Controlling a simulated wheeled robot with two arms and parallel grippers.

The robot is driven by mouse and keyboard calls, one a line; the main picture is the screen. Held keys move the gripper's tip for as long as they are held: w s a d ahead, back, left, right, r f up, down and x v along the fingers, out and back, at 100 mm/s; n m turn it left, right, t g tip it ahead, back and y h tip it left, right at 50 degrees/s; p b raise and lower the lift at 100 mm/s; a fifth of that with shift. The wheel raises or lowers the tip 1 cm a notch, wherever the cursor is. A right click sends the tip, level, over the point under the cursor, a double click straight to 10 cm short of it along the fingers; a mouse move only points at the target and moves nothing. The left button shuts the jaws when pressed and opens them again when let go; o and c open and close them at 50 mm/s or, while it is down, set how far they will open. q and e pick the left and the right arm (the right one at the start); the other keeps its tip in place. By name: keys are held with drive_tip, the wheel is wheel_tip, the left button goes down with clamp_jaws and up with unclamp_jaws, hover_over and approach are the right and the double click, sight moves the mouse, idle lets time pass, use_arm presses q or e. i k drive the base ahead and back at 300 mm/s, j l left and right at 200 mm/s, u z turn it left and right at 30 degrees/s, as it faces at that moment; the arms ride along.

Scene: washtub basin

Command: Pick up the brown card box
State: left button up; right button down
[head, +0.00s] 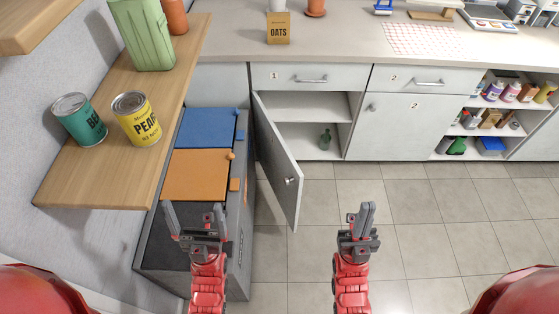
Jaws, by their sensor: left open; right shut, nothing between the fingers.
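A brown card box (278,29) marked OATS stands upright near the front edge of the counter, at the top middle of the head view. My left gripper (195,212) is open and empty, low in the view over the dark front part of the grey bin unit. My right gripper (362,214) is shut and empty, seen against the floor tiles. Both grippers are well apart from the box.
A cabinet door (276,158) stands open below the counter (345,38). At left, a wooden shelf (90,180) holds a teal can (80,120), a yellow can (137,119) and a green container (143,35). The tiled floor (430,240) at right is clear.

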sight(278, 23)
drive_tip(key=k+j, duration=0.15)
drive_tip(key=u, duration=0.5)
drive_tip(key=i+l+u, duration=0.15)
drive_tip(key=l+u, duration=0.15)
drive_tip(key=u, duration=0.15)
drive_tip(key=l+u, duration=0.45)
drive_tip(key=i+l+u, duration=0.1)
drive_tip(key=l+u, duration=0.55)
drive_tip(key=u, duration=0.2)
drive_tip(key=k+l+u, duration=0.1)
drive_tip(key=l, duration=0.4)
drive_tip(key=k+l, duration=0.1)
drive_tip(key=l, duration=0.35)
drive_tip(key=k+l+u, duration=0.15)
drive_tip(key=l, duration=0.35)
drive_tip(key=k+l, duration=0.15)
drive_tip(key=l, duration=0.3)
drive_tip(key=k+l+u, duration=0.15)
drive_tip(key=l, duration=0.3)
drive_tip(key=k+l, duration=0.15)
drive_tip(key=l, duration=0.3)
drive_tip(key=k+l+u, duration=0.15)
drive_tip(key=l, duration=0.3)
drive_tip(key=k+l, duration=0.2)
drive_tip(key=l, duration=0.2)
drive_tip(key=u, duration=0.05)
